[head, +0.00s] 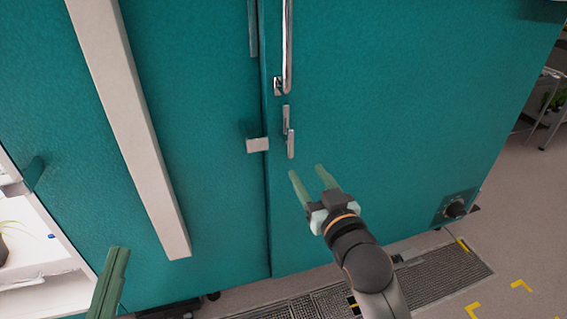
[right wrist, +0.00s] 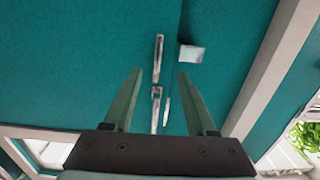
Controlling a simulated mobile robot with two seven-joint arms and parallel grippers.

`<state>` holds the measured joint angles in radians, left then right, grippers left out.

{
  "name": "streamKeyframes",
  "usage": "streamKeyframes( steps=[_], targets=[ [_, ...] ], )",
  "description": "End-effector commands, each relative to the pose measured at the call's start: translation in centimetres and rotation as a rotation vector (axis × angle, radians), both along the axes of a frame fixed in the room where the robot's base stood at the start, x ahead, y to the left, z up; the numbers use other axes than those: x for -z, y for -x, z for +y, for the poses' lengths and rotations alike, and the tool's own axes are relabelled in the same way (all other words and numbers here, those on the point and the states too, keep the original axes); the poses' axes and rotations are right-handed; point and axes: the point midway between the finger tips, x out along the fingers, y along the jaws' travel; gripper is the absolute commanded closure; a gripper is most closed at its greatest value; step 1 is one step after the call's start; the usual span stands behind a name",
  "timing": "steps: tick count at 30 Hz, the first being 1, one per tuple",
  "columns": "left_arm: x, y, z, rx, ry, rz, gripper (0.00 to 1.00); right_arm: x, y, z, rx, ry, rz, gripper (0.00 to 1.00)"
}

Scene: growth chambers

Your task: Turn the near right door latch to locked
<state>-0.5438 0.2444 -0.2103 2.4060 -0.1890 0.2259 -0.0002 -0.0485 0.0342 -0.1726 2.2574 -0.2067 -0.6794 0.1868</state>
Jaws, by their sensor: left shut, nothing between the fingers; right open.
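The latch (head: 290,144) is a small silver lever on the right teal door (head: 400,110), below the long silver handle (head: 287,45). Its lever hangs straight down from its plate. A pale catch (head: 257,145) sits across the seam, to the lever's left. My right gripper (head: 306,170) is open and empty, just below and right of the lever, apart from it. In the right wrist view the lever (right wrist: 158,58) appears between the fingers, beyond their tips. My left gripper (head: 120,252) is shut and empty at lower left, away from the latch.
A pale upright bar (head: 130,130) crosses the left teal door. A black knob (head: 456,208) is low on the right. A floor grate (head: 440,277) lies below the doors. An open lit shelf (head: 40,245) is at far left. The door face around the latch is clear.

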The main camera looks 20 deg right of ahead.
Motion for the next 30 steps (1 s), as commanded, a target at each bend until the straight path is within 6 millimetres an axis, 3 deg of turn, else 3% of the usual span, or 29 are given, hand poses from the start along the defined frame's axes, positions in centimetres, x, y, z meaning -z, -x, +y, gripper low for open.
streamKeyframes(
  steps=[8, 20, 30],
  targets=[
    [-1.6, 1.2, -0.3, 0.02, 0.0, -0.103, 1.0, -0.9, -1.2, -0.2, 0.011, -0.006, -0.036, 0.43],
    [-6.1, 5.2, -0.9, 0.075, -0.004, -0.365, 1.0, -0.7, -7.8, 0.0, 0.011, -0.005, -0.035, 0.43],
    [-5.0, 5.1, -1.0, 0.085, 0.008, -0.353, 1.0, -0.7, -12.1, 0.2, 0.01, -0.007, -0.033, 0.43]
  ],
)
